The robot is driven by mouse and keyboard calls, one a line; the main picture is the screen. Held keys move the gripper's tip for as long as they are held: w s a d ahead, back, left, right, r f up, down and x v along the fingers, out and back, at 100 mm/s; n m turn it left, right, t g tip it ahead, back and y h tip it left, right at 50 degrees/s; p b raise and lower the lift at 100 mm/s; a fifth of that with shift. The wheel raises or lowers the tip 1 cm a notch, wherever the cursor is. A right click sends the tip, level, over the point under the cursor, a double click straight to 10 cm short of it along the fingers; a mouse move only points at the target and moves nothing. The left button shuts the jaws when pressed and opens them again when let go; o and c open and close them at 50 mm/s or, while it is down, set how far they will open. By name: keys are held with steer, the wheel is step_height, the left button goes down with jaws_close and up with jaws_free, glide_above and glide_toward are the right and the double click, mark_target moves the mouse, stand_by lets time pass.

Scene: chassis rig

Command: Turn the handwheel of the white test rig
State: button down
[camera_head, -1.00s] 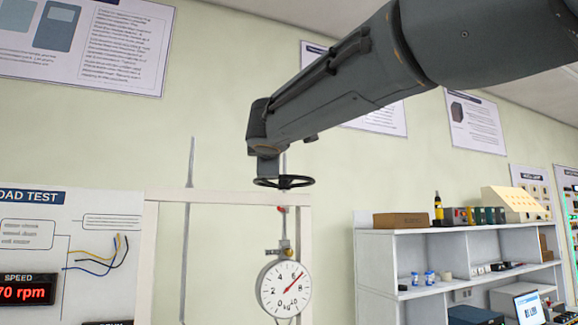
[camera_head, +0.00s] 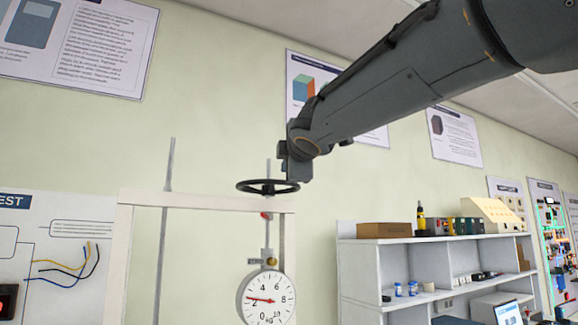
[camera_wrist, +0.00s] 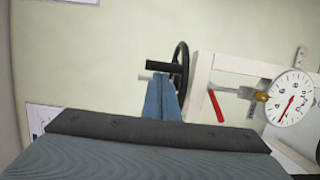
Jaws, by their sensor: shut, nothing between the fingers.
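The black handwheel (camera_head: 262,187) lies flat on top of the white rig frame (camera_head: 200,200). In the wrist view the handwheel (camera_wrist: 182,62) shows nearly edge-on, with a black bar sticking out to the left. My gripper (camera_head: 297,170) is at the wheel's right side, overlapping its right rim. In the wrist view my gripper's blue fingers (camera_wrist: 162,97) are together and empty, their tips right by the wheel and black bar. I cannot tell whether they touch it. The round dial (camera_head: 267,299) hangs below, its needle near 2; it also shows in the wrist view (camera_wrist: 291,97).
A red piece (camera_wrist: 215,105) sits under the frame's top bar. A tall grey rod (camera_head: 164,230) stands behind the frame. A wired panel (camera_head: 55,255) is on the left. A grey shelf (camera_head: 400,262) with boxes stands to the right.

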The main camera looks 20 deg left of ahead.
steer(key=shift+w+d+p, duration=0.3)
steer(key=shift+w+d, duration=0.2)
steer(key=shift+w, duration=0.3)
steer(key=shift+w+d+p, duration=0.3)
steer(key=shift+w+d, duration=0.2)
steer(key=shift+w, duration=0.3)
